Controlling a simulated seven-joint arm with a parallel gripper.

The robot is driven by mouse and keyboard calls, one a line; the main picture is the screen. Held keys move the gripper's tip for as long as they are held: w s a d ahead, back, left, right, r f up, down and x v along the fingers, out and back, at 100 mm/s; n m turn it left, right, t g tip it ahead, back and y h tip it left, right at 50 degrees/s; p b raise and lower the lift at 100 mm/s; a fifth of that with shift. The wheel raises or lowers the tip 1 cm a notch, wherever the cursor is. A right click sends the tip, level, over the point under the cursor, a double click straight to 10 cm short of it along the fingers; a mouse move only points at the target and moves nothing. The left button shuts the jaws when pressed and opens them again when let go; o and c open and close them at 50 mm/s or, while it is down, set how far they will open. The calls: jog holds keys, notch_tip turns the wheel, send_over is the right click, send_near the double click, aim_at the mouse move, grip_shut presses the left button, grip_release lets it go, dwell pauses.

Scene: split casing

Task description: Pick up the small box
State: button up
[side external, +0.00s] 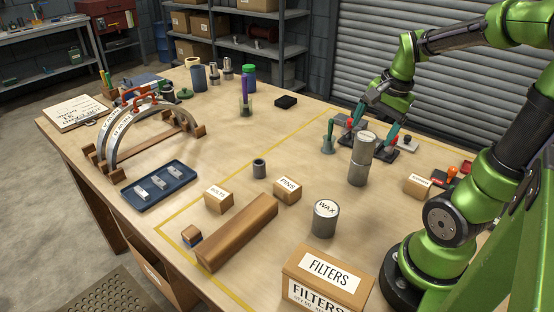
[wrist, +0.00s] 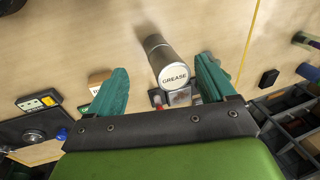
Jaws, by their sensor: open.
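Several small cardboard boxes stand on the table, and I cannot tell which one the task means. A box labelled BOLTS (side external: 218,199) and a box labelled PINS (side external: 287,191) are near the middle. Another labelled box (side external: 418,186) stands at the right, near my arm's base; a box also shows in the wrist view (wrist: 98,79), partly hidden by the left finger. My gripper (side external: 377,128) is open, with teal fingers, near the tall grey GREASE can (side external: 360,168). In the wrist view the can (wrist: 162,55) shows between and beyond the fingers (wrist: 168,85). I see nothing held.
A WAX can (side external: 325,219), a large FILTERS box (side external: 328,278) and a long brown block (side external: 238,232) occupy the front. A small dark cylinder (side external: 259,168) stands mid-table. A blue tray (side external: 155,187) and an arched casing (side external: 140,127) are at left. Table between has free room.

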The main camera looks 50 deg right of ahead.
jog(key=s+d+f+m+g, duration=0.25)
jog(key=s+d+m, duration=0.35)
jog(key=d+m, duration=0.3)
jog(key=m+g, duration=0.2)
jog(key=m, duration=0.8)
send_near(420, 180)
jog(key=shift+y, duration=0.3)
jog(key=f, duration=0.1)
jog(key=s+f, duration=0.1)
jog(key=f, duration=0.3)
jog(key=shift+s+d, duration=0.2)
jog(key=shift+d, duration=0.2)
jog(key=shift+a+f, duration=0.1)
jog(key=shift+f, duration=1.25)
jog(key=shift+a+f, duration=0.15)
jog(key=shift+f, duration=1.25)
jog(key=c, duration=1.2)
jog(key=shift+r, duration=0.1)
